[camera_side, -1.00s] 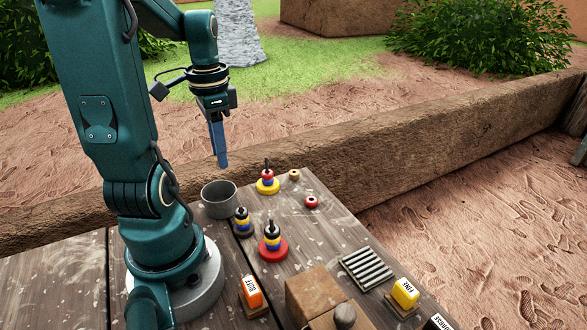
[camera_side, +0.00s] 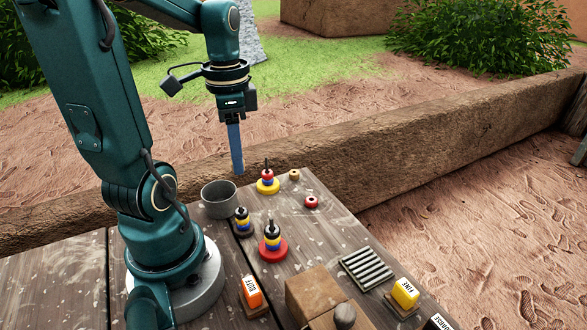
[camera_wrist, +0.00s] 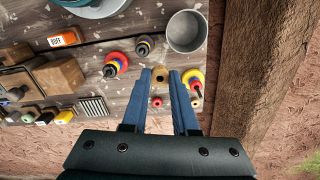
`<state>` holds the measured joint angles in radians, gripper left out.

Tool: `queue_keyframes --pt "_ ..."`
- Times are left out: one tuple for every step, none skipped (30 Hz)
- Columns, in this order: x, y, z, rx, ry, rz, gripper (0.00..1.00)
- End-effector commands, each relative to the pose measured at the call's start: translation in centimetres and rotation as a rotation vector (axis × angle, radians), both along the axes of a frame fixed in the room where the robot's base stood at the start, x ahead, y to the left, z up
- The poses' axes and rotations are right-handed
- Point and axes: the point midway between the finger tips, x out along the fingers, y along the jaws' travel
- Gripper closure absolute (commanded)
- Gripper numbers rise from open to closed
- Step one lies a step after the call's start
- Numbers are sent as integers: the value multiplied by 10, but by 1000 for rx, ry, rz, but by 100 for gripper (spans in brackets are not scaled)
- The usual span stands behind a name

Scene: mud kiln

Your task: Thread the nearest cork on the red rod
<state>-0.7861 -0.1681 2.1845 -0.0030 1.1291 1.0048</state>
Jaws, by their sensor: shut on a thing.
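My gripper (camera_side: 238,170) hangs above the far side of the table. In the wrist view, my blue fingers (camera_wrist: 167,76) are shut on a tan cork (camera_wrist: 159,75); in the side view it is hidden. Three stacks of colored rings stand on rods: one on a red base (camera_side: 273,252), one on a dark base (camera_side: 242,222), one on a yellow base (camera_side: 267,186). Each rod tip looks dark, so I cannot tell which rod is red. Another tan cork (camera_side: 294,175) lies beside the yellow base. A red ring-like piece (camera_side: 311,202) lies apart on the table.
A grey mug (camera_side: 218,200) stands near the stacks. Toward the front are an orange labelled block (camera_side: 251,291), a brown box (camera_side: 313,292), a slatted rack (camera_side: 367,269) and a yellow labelled block (camera_side: 405,292). A long earthen beam (camera_side: 420,135) runs behind the table.

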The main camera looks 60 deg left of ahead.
Motion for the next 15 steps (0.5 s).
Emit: queue_keyframes --pt "5 -13 3 1 -3 -71 100" --pt "7 -19 5 2 -2 -106 100" --pt "10 -29 7 2 -2 -155 100" --pt "11 -35 8 1 -2 -191 100" --pt "12 -42 10 1 -2 -227 100" --pt "14 -50 11 1 -2 -274 100" --pt "14 -56 13 0 -1 -308 100" --pt "15 -62 14 -1 0 -340 100" --pt "15 -69 15 -1 -1 -380 100" --pt "16 -74 16 -1 -1 -408 100" --pt "16 -78 17 -2 -1 -434 100" --pt "16 -84 18 -2 0 -466 100" --pt "16 -87 18 -3 0 -486 100" --pt "17 -90 19 -3 1 -505 100" --pt "17 -93 19 -3 1 -525 100"
